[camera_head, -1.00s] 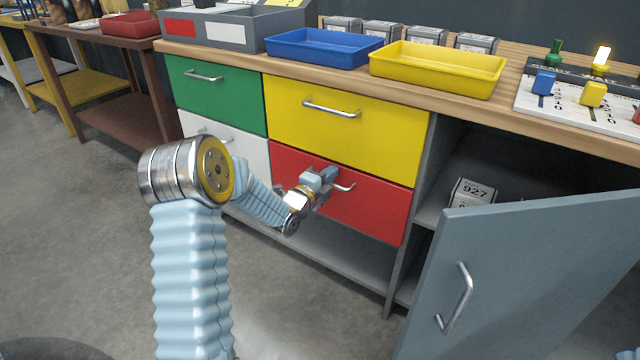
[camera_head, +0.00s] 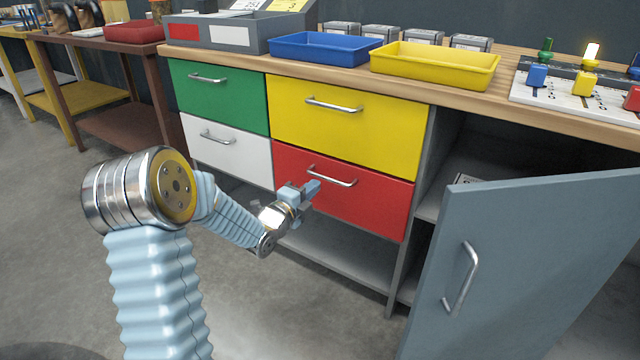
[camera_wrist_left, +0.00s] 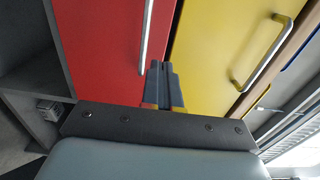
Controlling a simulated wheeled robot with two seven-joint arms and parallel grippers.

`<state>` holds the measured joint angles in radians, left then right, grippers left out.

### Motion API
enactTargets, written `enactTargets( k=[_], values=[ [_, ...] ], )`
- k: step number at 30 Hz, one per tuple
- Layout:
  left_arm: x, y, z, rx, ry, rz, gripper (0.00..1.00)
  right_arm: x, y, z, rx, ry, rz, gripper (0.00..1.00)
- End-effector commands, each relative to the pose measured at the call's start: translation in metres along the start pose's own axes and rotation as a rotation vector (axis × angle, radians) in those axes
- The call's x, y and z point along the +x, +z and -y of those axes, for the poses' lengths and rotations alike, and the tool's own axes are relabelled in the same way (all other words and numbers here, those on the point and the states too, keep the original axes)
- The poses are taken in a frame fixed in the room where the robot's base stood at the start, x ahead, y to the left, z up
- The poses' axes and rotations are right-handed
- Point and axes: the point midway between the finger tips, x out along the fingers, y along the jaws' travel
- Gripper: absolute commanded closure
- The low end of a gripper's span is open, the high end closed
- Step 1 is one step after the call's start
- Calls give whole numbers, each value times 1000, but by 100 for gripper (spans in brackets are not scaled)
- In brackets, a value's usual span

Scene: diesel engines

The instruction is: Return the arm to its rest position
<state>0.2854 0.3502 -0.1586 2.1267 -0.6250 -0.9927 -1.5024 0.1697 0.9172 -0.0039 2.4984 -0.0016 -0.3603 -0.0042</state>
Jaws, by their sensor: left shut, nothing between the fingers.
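My left arm comes in from the lower left in the head view. Its gripper (camera_head: 311,188) is in front of the red drawer (camera_head: 370,205), just left of that drawer's handle (camera_head: 332,177). In the left wrist view the fingers (camera_wrist_left: 162,70) are together with nothing between them. They point toward the line between the red drawer (camera_wrist_left: 105,50) and the yellow drawer (camera_wrist_left: 225,35). The red drawer's handle (camera_wrist_left: 147,35) shows just left of the fingertips, apart from them as far as I can tell. My right gripper is not in view.
The grey cabinet door (camera_head: 530,260) stands open at the right. The green drawer (camera_head: 220,98), white drawer (camera_head: 235,150) and yellow drawer (camera_head: 345,130) look shut. A blue tray (camera_head: 325,48) and a yellow tray (camera_head: 435,68) sit on the workbench. Floor is clear at the left.

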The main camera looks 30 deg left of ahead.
Motion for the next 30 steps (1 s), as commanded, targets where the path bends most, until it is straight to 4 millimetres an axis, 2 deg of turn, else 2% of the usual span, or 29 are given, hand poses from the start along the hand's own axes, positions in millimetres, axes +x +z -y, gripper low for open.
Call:
enactTargets(
  k=[3,7,14,17,20,23,24,26,27,29,30],
  values=[
    [-20,1,-1,0,0,3,100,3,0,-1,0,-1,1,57],
    [-34,0,-1,0,0,1,100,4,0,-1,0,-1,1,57],
    [-38,-1,-1,-6,3,0,100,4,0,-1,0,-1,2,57],
    [-36,-9,-18,-86,54,-1,100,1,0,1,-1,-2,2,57],
    [-34,-32,-61,-305,190,13,100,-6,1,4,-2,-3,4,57],
    [-46,-73,-127,-635,410,77,100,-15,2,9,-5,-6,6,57],
    [-56,-92,-155,-776,509,124,100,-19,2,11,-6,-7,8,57],
    [-78,-123,-194,-976,660,214,100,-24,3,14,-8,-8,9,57],
    [-96,-142,-218,-1100,756,291,100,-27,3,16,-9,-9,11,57],
    [-126,-172,-247,-1264,893,421,100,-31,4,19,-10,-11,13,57],
    [-148,-190,-264,-1356,977,516,100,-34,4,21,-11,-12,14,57]
  ],
)
